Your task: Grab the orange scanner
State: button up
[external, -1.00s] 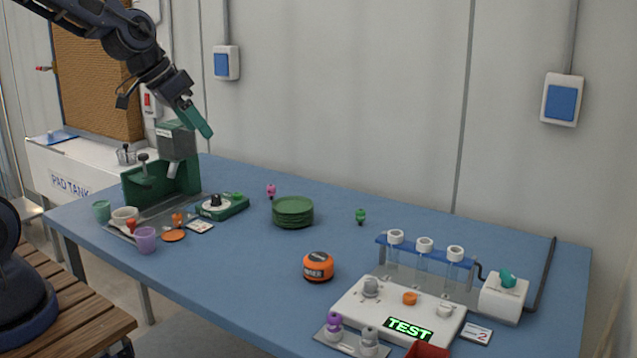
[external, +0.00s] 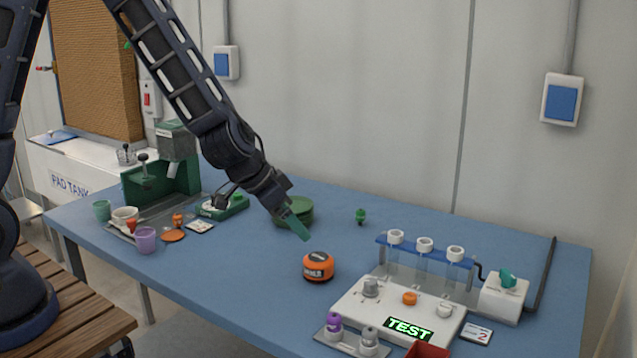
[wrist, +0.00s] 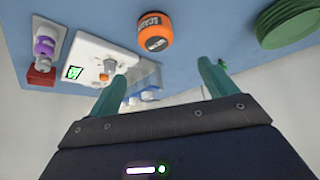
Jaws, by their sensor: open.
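The orange scanner (external: 318,267) is a short round orange puck with a dark band and lettering, standing on the blue table. In the wrist view the orange scanner (wrist: 155,31) shows at the top centre, beyond the fingers. My gripper (external: 297,226) is above the table, up and to the left of the scanner, apart from it. In the wrist view my gripper (wrist: 160,88) has its two green fingers spread wide with nothing between them.
A white test panel (external: 385,311) and a tube rack (external: 425,252) stand right of the scanner. Green stacked discs (external: 306,210) lie behind my gripper. A green press (external: 160,180) and cups stand at the left. The table front left of the scanner is clear.

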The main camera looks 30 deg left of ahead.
aim_at(314, 258)
jog(key=shift+s+f+x, duration=0.1)
jog(key=shift+s+x, duration=0.1)
jog(key=shift+x, duration=1)
jog(key=shift+s+f+x, duration=0.1)
jog(key=shift+s+x, duration=0.1)
jog(key=shift+x, duration=1)
jog(key=shift+s+f+x, duration=0.1)
jog(key=shift+s+x, duration=0.1)
jog(key=shift+x, duration=1.05)
jog(key=shift+a+x, duration=0.2)
jog(key=shift+x, duration=2.5)
jog(key=shift+s, duration=0.1)
jog(key=c, duration=1.1)
jog(key=shift+c, duration=0.2)
jog(key=shift+r, duration=0.15)
